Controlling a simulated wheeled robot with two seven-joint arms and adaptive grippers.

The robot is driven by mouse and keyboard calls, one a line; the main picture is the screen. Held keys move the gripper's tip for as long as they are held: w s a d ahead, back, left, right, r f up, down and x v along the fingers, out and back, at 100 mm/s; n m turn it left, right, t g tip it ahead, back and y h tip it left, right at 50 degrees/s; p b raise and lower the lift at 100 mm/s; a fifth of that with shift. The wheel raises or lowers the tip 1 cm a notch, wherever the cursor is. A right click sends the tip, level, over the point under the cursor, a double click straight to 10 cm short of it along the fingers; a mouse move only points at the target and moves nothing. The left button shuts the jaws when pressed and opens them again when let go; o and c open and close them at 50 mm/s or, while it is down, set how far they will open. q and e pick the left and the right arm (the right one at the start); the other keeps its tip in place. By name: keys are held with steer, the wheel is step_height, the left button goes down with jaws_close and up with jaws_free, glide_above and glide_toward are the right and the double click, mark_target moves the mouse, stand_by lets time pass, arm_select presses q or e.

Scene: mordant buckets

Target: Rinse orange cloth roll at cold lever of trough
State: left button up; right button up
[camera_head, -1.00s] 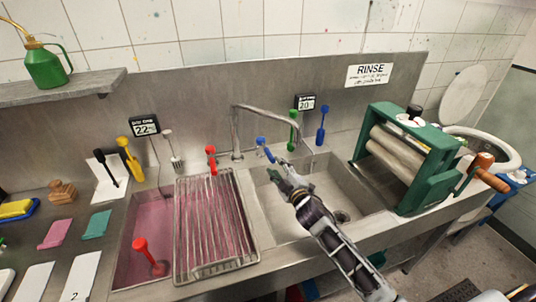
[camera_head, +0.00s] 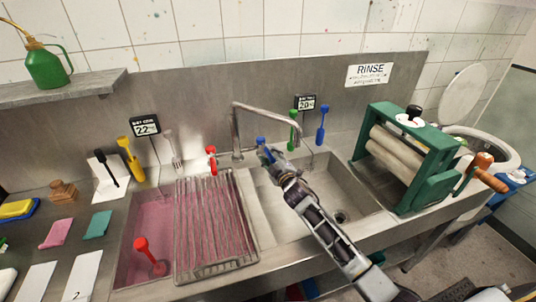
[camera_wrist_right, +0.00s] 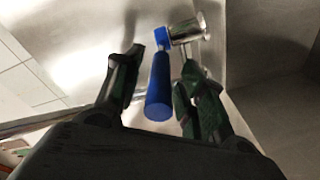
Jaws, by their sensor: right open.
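The cold lever (camera_wrist_right: 159,88) is a blue handle on a metal fitting. In the head view the cold lever (camera_head: 261,142) sits on the back wall beside the tap (camera_head: 236,128), partly hidden by my right gripper (camera_head: 271,158). My right gripper (camera_wrist_right: 162,70) is open and empty, its fingers on either side of the blue handle; I cannot tell whether they touch it. The trough (camera_head: 292,222) is a steel basin under my right arm. I cannot make out an orange cloth roll. My left gripper is not in view.
A red lever (camera_head: 211,158) is left of the tap. A wire rack (camera_head: 215,268) lies over the pink-stained left basin (camera_head: 128,262). A green wringer (camera_head: 428,192) stands right of the trough. Green (camera_head: 293,125) and blue (camera_head: 321,122) tools hang on the wall behind.

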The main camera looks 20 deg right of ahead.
steer(key=shift+w+a, duration=0.15)
steer(key=shift+w, duration=0.7)
jaws_close()
